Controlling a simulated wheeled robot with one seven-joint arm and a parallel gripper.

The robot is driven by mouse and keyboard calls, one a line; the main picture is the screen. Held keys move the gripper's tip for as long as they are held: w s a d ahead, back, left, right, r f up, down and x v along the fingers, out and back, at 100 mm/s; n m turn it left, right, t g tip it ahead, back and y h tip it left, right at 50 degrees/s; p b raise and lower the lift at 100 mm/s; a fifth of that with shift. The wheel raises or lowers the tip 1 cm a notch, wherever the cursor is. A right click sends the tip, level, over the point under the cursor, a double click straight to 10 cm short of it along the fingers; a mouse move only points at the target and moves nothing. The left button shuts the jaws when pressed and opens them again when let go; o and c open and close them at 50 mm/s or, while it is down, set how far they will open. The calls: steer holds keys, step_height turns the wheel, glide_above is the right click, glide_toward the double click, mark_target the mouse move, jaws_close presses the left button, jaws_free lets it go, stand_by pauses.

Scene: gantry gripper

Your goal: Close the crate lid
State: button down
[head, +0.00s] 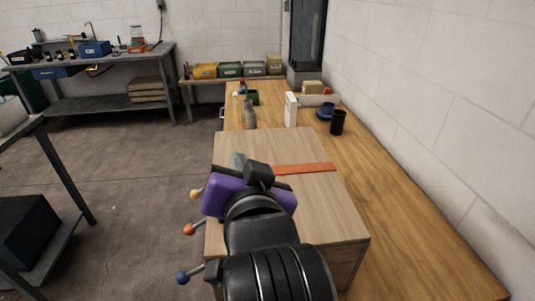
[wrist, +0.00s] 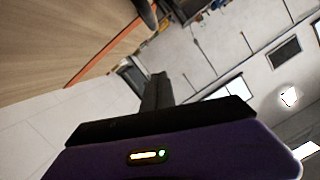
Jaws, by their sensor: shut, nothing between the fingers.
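The wooden crate (head: 350,262) stands on the long workbench. Its light wood lid (head: 315,205), with an orange strip (head: 305,168) across it, looks flat over the crate top. My arm and purple gripper body hide its left and middle part. My gripper (head: 238,160) is over the lid's left side, shut and empty; I cannot tell if it touches the lid. In the wrist view, the shut fingers (wrist: 156,90) point up past a wood surface with an orange strip (wrist: 105,60), probably the lid.
Behind the crate on the workbench (head: 385,185) stand a grey bottle (head: 250,117), a white carton (head: 291,110), a black cup (head: 338,123) and a blue item (head: 325,111). A white wall runs along the right. Open floor (head: 120,165) lies to the left.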

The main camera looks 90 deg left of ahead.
steer(key=s+f, duration=0.1)
steer(key=f, duration=0.1)
steer(key=s+f+n+b, duration=0.1)
steer(key=f, duration=0.1)
steer(key=s+f+n+b, duration=0.1)
steer(key=shift+s+d+f+t, duration=0.2)
steer(key=shift+s+f+t, duration=0.2)
steer(key=shift+s+f, duration=0.3)
steer(key=shift+f, duration=0.25)
steer(key=shift+f+b, duration=0.2)
steer(key=shift+b, duration=0.1)
steer(key=shift+r, duration=0.1)
step_height(320, 180, up, 6)
steer(key=w+f+p, duration=0.1)
steer(key=p, duration=0.4)
steer(key=b+v, duration=0.2)
steer(key=v, duration=0.8)
